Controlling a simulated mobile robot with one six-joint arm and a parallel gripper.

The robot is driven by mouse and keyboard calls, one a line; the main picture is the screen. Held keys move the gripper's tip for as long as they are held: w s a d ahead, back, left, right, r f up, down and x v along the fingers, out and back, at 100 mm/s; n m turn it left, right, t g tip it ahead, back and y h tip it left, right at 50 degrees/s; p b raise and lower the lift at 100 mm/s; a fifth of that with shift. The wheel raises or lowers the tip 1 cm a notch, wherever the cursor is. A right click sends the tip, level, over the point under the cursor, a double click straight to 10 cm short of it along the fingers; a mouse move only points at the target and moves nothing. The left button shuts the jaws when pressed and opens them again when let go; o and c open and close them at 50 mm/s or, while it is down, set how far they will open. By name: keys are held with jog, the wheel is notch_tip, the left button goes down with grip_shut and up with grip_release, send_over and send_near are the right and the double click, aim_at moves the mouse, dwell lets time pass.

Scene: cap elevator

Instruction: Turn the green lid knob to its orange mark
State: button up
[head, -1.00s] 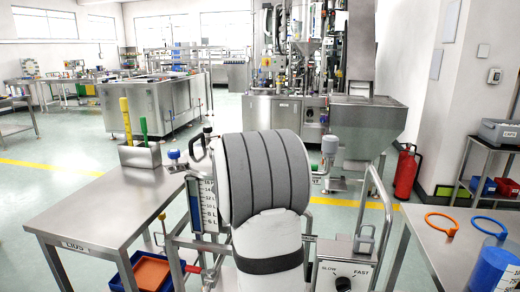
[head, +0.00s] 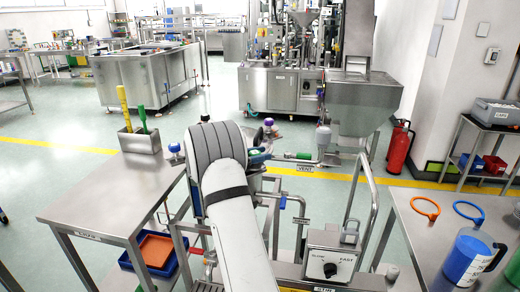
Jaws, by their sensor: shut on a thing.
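My own white and grey arm fills the middle of the head view and covers most of the vessel behind it. My gripper does not show; the arm hides it. A small green part (head: 259,156) peeks out at the right edge of my arm, at the vessel top; I cannot tell whether it is the lid knob. I cannot make out an orange mark there. To its right, a green handle (head: 300,156) sits on a pipe above a VENT label (head: 305,169).
A steel table (head: 100,200) stands at left with a holder (head: 139,142) of yellow and green rods. A control box (head: 332,262) with a black dial is at front right. A right table (head: 425,235) bears orange and blue rings and a blue jug (head: 466,262). Yellow-lined floor lies behind.

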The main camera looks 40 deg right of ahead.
jog(key=shift+r+m+g, duration=0.2)
jog(key=shift+m+g, duration=0.2)
jog(key=o, duration=1)
jog(key=shift+f, duration=0.1)
jog(key=v, duration=0.8)
jog(key=shift+w+d+b, duration=0.1)
jog(key=shift+w+b, duration=0.05)
jog(key=shift+b, duration=0.15)
